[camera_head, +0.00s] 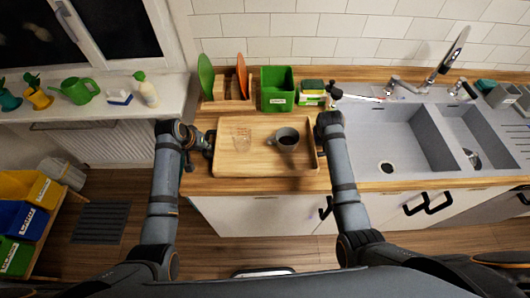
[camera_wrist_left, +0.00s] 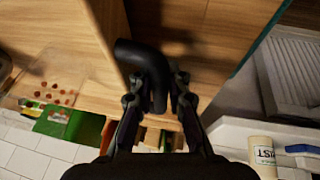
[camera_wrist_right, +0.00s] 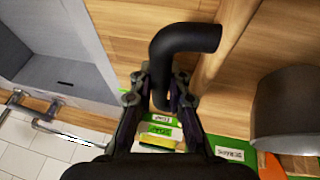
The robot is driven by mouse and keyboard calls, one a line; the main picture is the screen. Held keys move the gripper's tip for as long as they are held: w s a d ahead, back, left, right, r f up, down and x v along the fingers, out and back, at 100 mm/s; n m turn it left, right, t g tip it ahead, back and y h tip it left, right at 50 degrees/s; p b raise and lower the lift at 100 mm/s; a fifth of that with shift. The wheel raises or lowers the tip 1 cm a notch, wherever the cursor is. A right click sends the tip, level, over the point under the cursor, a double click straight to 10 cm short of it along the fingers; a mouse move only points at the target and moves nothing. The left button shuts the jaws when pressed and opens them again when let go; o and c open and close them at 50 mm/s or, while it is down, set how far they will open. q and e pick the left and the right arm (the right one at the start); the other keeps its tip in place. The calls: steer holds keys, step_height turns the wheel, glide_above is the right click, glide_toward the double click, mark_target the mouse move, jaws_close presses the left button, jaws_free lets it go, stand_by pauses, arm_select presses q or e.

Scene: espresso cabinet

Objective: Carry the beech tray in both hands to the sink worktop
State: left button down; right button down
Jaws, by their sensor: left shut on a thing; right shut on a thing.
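The beech tray (camera_head: 225,163) is level over the worktop left of the sink. I cannot tell whether it touches the worktop. It carries a dark grey mug (camera_head: 285,138) at right and a clear container with brown bits (camera_head: 242,138) at left. My left gripper (camera_head: 209,144) is shut on the tray's left black handle, a bent bar in the left wrist view (camera_wrist_left: 140,55). My right gripper (camera_head: 322,126) is shut on the right black handle, seen in the right wrist view (camera_wrist_right: 185,42). The mug (camera_wrist_right: 288,110) also shows there.
The double sink (camera_head: 385,140) with its tap (camera_head: 455,50) lies to the right. Behind the tray stand a wooden rack (camera_head: 228,103) with plates, a green bin (camera_head: 278,88) and a sponge box (camera_head: 311,93). A windowsill (camera_head: 100,110) with small items is at left.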

arm_select(q)
steer(key=shift+w+f+b, duration=0.1)
steer(key=shift+f+b, duration=0.2)
steer(key=shift+f, duration=0.25)
arm_select(e)
steer(key=shift+w+f, duration=0.1)
steer(key=shift+f, duration=0.5)
arm_select(q)
steer(key=c, duration=1.4)
jaws_free()
steer(key=shift+r, duration=0.15)
arm_select(e)
steer(key=c, duration=1.4)
jaws_free()
steer(key=shift+r, duration=0.15)
arm_select(q)
steer(key=shift+o, duration=0.4)
arm_select(e)
steer(key=shift+o, duration=0.4)
arm_select(q)
steer(key=shift+d+r, duration=0.1)
arm_select(e)
steer(key=shift+r, duration=0.1)
